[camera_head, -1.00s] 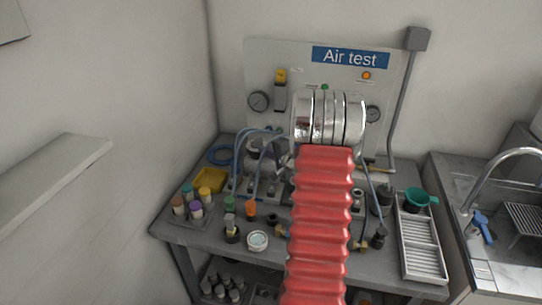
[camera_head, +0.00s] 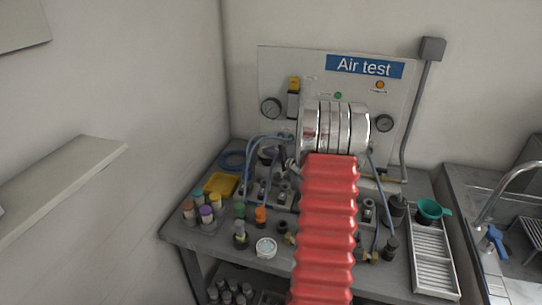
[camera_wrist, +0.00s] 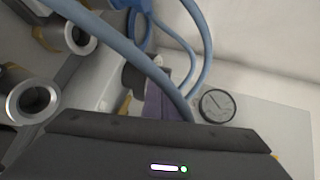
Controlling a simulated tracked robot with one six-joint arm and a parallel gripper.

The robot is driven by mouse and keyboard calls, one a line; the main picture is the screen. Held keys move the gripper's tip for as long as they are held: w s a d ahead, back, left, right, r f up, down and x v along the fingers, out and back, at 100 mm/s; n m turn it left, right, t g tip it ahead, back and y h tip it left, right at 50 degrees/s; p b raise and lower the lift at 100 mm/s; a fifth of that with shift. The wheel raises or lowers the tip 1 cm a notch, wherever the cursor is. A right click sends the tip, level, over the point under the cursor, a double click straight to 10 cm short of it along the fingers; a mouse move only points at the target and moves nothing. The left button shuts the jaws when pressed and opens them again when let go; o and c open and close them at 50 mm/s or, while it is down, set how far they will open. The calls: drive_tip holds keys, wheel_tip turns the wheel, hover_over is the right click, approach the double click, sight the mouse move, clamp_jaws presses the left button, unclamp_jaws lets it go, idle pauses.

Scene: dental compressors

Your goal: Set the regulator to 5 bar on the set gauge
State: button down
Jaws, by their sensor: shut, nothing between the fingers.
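The Air test panel (camera_head: 410,88) stands at the back of the bench. It carries a left gauge (camera_head: 271,108) and a right gauge (camera_head: 384,123); neither can be read, and I cannot tell which is the set gauge. A yellow-topped fitting (camera_head: 293,98) sits beside the left gauge; I cannot tell whether it is the regulator. A round white gauge (camera_wrist: 216,106) shows in the wrist view, its needle visible but its numbers too small to read. My gripper (camera_wrist: 160,132) shows as a dark body along the wrist view's bottom edge, shut and empty. My arm hides the panel's lower middle.
Blue hoses (camera_wrist: 128,50) cross close in front of the wrist camera. Several coloured bottles (camera_head: 206,212), a yellow tray (camera_head: 222,185) and a white dish (camera_head: 266,248) stand on the bench's left. A ribbed tray (camera_head: 432,262) and a sink lie right. A wall shelf juts out left.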

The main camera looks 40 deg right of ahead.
drive_tip(key=shift+w+a, duration=0.2)
